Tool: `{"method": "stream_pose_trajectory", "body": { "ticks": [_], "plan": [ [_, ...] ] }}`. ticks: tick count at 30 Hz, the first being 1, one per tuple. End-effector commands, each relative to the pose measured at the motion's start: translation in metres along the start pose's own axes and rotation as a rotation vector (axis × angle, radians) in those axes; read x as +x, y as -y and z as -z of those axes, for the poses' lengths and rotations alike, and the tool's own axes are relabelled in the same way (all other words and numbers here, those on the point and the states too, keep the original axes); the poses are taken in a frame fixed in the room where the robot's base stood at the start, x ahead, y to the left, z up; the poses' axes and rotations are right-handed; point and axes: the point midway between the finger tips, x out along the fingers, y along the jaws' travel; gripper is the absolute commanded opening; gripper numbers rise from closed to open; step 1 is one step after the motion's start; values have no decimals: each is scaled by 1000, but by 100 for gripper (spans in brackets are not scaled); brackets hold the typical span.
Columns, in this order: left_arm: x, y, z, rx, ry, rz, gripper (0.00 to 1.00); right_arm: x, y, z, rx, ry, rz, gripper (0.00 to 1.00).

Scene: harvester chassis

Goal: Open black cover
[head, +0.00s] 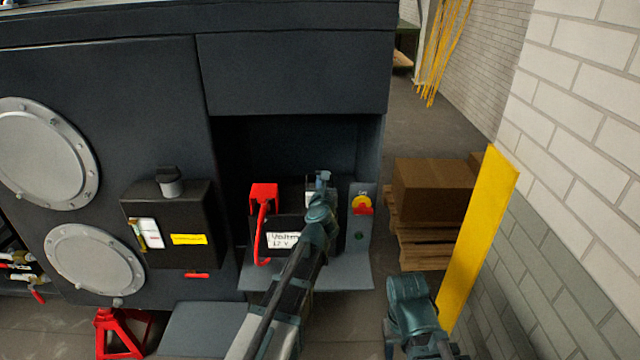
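A dark battery (287,223) with a white voltage label (284,240) sits in the open bay of the chassis. A red cover (264,194) stands at its left end, with a red cable hanging from it. My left gripper (322,180) is over the right end of the battery. A small dark part (309,188) shows beside its fingers; it may be the black cover, but the gripper hides most of it. I cannot tell whether the fingers touch it. My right gripper (408,289) is low at the right, outside the bay, apart from the battery.
A panel with a yellow and red switch (362,204) stands close right of my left gripper. A black box (172,226) with a yellow label is on the chassis wall at left. Cardboard boxes (432,189) on a pallet and a yellow post (478,240) are at right.

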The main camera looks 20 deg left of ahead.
Motion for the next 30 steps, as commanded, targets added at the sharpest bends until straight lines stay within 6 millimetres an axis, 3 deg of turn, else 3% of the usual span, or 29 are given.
{"method": "stream_pose_trajectory", "body": {
  "ticks": [17,30],
  "plan": [
    [6,0,-5,0,1,0,0,-4,0,0,0,0,0,50],
    [33,0,-21,0,1,-1,0,-16,-2,-1,0,0,0,50]
  ]
}}
